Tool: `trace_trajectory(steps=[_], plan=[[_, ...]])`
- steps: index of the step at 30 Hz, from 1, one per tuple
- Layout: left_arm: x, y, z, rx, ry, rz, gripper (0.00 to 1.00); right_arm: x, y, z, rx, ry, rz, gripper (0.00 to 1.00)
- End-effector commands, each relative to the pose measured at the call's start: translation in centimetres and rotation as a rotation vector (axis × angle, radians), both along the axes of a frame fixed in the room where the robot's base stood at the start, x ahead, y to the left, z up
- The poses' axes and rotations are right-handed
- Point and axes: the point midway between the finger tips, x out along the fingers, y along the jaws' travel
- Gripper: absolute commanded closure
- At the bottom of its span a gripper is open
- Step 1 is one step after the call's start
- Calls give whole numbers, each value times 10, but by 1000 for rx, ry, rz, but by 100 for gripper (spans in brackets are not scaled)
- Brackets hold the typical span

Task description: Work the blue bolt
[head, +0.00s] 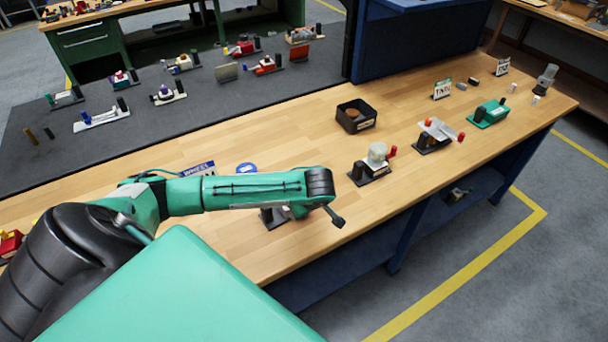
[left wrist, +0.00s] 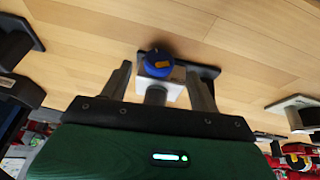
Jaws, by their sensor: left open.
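In the left wrist view the blue bolt (left wrist: 157,63) has a round blue head with an orange mark. It sits on a pale block with a dark base plate (left wrist: 207,72). My left gripper (left wrist: 160,72) is open, with one finger on each side of the bolt and gaps between. I cannot tell how far the fingertips are above it. In the head view my left arm hides the bolt and most of its fixture; only part of a dark base (head: 271,219) shows below the arm. My right gripper is not in view.
A fixture with a pale round top and red handle (head: 377,160) stands to the right on the wooden bench. Beyond are a black bin (head: 355,116), another fixture (head: 436,133) and a green one (head: 489,113). A blue round item (head: 247,168) lies behind my arm.

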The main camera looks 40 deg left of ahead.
Motion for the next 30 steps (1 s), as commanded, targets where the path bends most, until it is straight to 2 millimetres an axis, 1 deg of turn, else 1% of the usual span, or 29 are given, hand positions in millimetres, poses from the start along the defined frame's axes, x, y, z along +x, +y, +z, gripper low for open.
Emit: trace_trajectory(steps=[1, 3, 6, 9, 13, 19, 20, 24, 26, 27, 30], plan=[[1, 3, -6, 1, 1, 1, 38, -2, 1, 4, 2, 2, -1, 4], [4, 7, -16, 2, 0, 1, 38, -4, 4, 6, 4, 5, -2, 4], [6, 10, -27, 2, -1, 0, 38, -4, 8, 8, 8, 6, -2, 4], [8, 13, -33, 1, -1, 0, 38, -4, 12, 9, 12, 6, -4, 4], [8, 14, -37, 2, -2, 0, 38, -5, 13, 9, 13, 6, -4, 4], [8, 14, -37, 1, -1, 0, 38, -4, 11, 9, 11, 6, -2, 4], [8, 14, -37, 1, -1, 0, 40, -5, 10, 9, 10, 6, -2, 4], [8, 14, -37, 1, -1, 0, 68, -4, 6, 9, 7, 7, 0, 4], [8, 14, -37, 1, -1, 0, 79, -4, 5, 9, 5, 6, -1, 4], [8, 14, -37, 1, -1, 0, 83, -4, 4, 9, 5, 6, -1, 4], [8, 13, -36, 2, 2, 0, 83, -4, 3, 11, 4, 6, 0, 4]])
